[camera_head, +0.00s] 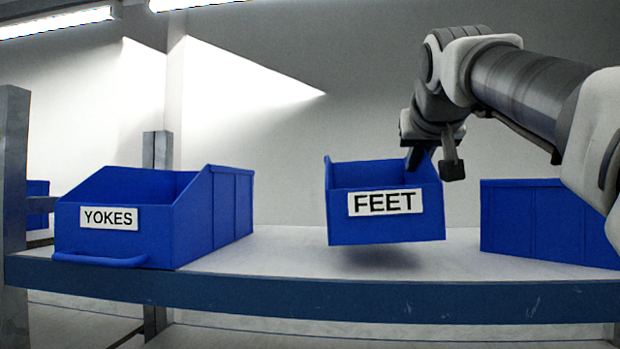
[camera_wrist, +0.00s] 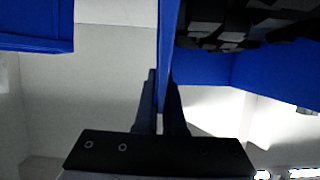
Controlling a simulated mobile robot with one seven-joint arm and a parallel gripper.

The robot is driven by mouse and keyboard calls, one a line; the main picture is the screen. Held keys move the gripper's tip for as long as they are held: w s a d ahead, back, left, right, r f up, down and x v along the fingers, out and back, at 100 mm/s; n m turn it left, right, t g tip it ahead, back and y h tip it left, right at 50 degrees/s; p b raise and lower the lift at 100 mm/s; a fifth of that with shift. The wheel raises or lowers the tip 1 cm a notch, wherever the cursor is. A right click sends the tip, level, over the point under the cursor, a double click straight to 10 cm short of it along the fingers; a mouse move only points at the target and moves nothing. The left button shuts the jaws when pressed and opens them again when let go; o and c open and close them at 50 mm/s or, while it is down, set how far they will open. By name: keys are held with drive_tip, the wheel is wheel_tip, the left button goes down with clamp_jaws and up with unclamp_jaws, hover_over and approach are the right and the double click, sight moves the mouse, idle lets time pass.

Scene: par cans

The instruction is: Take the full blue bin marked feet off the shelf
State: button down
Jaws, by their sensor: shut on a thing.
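The blue bin marked FEET (camera_head: 385,228) hangs a little above the shelf board (camera_head: 290,250) in the head view, slightly tilted, with a shadow beneath it. My gripper (camera_head: 433,165) is at the right part of its rim, shut on a wall of the bin. In the wrist view the fingers (camera_wrist: 163,105) pinch the thin blue bin wall (camera_wrist: 168,50) between them. Dark blocky pieces (camera_wrist: 225,22) lie inside the bin in the wrist view. In the head view the bin's contents are hidden behind its front.
A blue bin marked YOKES (camera_head: 115,230) stands on the shelf at the left. Another blue bin (camera_head: 540,222) stands at the right, partly behind my arm. A grey post (camera_head: 14,180) rises at the far left. Bare shelf lies between the bins.

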drive_tip(key=d+r, duration=0.6)
drive_tip(key=d, duration=0.5)
drive_tip(key=shift+s+r, duration=0.25)
drive_tip(key=shift+r, duration=0.05)
